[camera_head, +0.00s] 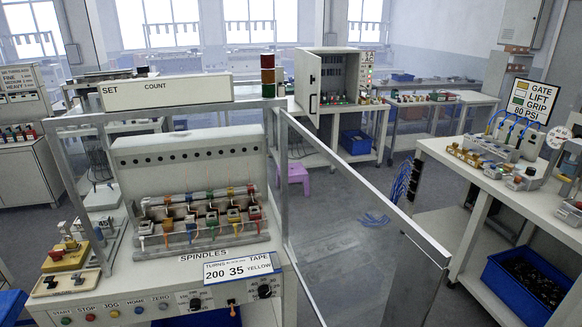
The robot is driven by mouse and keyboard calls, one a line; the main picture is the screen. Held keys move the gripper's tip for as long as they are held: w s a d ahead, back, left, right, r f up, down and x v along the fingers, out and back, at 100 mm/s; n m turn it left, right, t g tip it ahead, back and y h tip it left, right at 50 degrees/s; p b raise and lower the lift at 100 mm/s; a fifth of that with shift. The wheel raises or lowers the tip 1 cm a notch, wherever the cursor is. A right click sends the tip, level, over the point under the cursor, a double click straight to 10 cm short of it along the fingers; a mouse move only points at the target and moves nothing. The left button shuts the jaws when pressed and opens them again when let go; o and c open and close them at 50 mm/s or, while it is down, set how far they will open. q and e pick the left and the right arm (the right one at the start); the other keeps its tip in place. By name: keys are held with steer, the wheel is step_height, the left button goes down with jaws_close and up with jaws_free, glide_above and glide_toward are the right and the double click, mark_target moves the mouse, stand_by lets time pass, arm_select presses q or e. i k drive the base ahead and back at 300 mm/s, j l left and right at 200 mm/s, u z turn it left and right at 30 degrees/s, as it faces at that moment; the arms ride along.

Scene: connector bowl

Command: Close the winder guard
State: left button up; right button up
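The winder (190,160) stands at the left, a pale machine with a row of spindles (205,217) carrying small coloured parts. Its guard (368,187) is a clear panel in a grey metal frame. One side of the guard meets the upright post at the machine's right front. The guard stands swung open, reaching out to the right and toward me, so the spindles are uncovered at the front. The guard's free edge (446,272) is its nearest part. Neither of my grippers shows in this view.
Below the spindles are a label plate and a row of buttons and knobs (265,291). A bench (470,175) with fixtures stands at the right, with a blue bin (505,295) low under it. Floor shows between the guard and this bench. A purple stool (293,173) is behind the guard.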

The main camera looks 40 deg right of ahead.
mark_target(423, 264)
steer(key=k+l+z, duration=0.1)
steer(key=l, duration=0.85)
steer(key=k+l, duration=0.1)
steer(key=l, duration=0.9)
steer(key=z, duration=0.05)
